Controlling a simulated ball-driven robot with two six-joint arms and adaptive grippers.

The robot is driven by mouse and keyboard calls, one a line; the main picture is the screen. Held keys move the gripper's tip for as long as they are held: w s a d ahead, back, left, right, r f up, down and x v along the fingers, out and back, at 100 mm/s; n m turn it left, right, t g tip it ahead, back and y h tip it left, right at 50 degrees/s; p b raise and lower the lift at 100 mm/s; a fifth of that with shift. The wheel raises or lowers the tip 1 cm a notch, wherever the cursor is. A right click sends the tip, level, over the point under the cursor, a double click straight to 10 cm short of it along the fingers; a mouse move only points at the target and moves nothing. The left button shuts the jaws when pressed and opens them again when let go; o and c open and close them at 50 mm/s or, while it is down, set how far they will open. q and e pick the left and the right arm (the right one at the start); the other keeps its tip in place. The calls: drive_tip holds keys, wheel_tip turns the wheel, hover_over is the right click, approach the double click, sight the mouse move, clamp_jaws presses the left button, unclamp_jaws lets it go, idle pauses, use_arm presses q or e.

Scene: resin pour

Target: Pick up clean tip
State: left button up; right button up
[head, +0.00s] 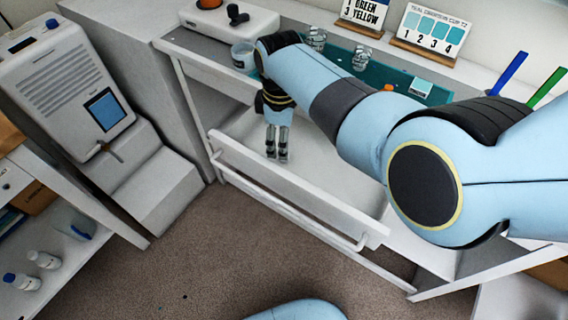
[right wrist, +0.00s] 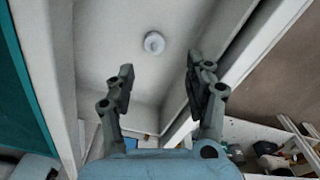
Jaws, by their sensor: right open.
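A small pale round piece with a lighter centre (right wrist: 154,43), which looks like the clean tip, lies on the floor of the open white drawer (head: 300,188). It shows in the right wrist view, beyond my fingertips. I cannot make it out in the head view. My right gripper (head: 277,156) points down over the drawer. In the right wrist view its two fingers (right wrist: 160,68) are spread apart with nothing between them, and the pale piece is apart from them. My left gripper is not in view.
The drawer front with its bar handle sticks out from the workbench. On the bench top stand clear cups (head: 360,58), a jar (head: 243,57) and number cards (head: 432,32). A grey machine (head: 70,85) stands left. Carpet (head: 220,255) is clear in front.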

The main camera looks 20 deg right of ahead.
drive_tip(key=shift+w+d+f, duration=0.2)
drive_tip(key=shift+w+f, duration=0.45)
drive_tip(key=shift+f, duration=0.15)
drive_tip(key=shift+w+d+f+b, duration=0.1)
drive_tip(key=shift+w+f+b, duration=0.15)
drive_tip(key=shift+f+b, duration=0.1)
drive_tip(key=shift+s+d+f+b, duration=0.2)
drive_tip(key=shift+s+f+b, duration=0.5)
drive_tip(key=shift+f+b, duration=0.25)
wheel_tip(320, 180, down, 2)
drive_tip(key=shift+s+f+b, duration=0.1)
drive_tip(key=shift+s+b, duration=0.05)
drive_tip(key=shift+b, duration=0.95)
drive_tip(key=shift+f, duration=0.1)
drive_tip(key=c, duration=0.3)
drive_tip(key=shift+c, duration=1.4)
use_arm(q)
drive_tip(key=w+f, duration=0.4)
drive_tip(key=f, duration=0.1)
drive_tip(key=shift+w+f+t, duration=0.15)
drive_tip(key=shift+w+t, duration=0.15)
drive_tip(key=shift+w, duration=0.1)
use_arm(e)
drive_tip(key=shift+c, duration=0.9)
